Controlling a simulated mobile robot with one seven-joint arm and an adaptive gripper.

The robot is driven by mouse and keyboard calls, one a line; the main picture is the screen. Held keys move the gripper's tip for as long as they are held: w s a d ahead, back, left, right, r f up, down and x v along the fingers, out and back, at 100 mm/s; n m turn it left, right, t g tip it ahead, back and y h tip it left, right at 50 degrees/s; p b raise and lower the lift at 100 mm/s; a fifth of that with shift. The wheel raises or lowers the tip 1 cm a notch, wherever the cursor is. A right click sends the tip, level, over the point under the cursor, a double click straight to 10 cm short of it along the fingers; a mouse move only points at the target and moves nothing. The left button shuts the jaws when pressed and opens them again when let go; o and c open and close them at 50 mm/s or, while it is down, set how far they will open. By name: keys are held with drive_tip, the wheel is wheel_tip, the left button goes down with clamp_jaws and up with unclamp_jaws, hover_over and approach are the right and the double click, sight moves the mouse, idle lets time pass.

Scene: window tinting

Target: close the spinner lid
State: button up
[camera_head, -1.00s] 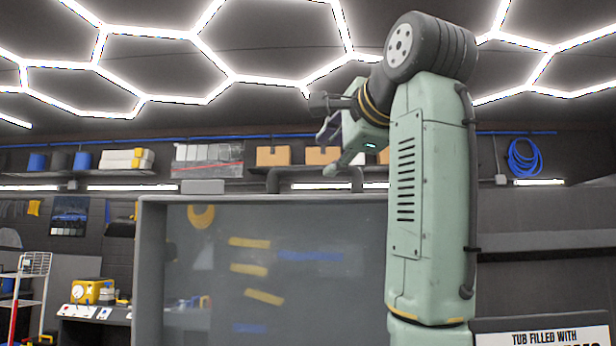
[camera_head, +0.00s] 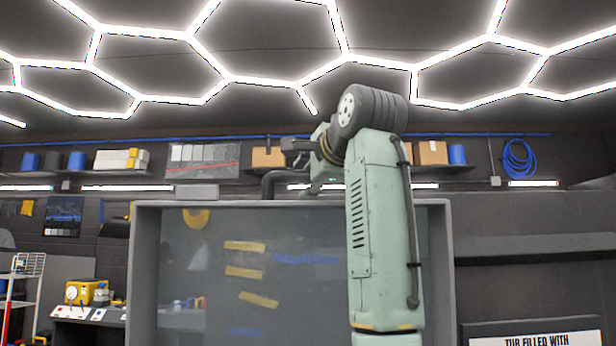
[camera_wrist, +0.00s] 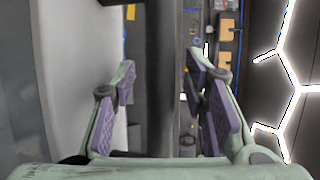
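The spinner lid appears to be the large grey framed panel (camera_head: 146,270) standing upright in the head view, with tools on the wall showing through its hazy middle. My gripper (camera_wrist: 160,80) is open and empty in the wrist view, its two purple-padded fingers well apart. In the head view my gripper (camera_head: 312,170) is near the lid's top edge, right of its middle, partly hidden by my wrist. A pale flat surface, likely the lid, lies left of the fingers in the wrist view. Contact with the lid cannot be told.
A wall shelf (camera_head: 222,178) with boxes and rolls runs behind the lid. A bench with a yellow device (camera_head: 82,292) stands at the left. A white sign (camera_head: 535,338) is at the lower right. My arm hides part of the lid's right side.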

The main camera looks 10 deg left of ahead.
clamp_jaws()
idle(0.3)
idle(0.4)
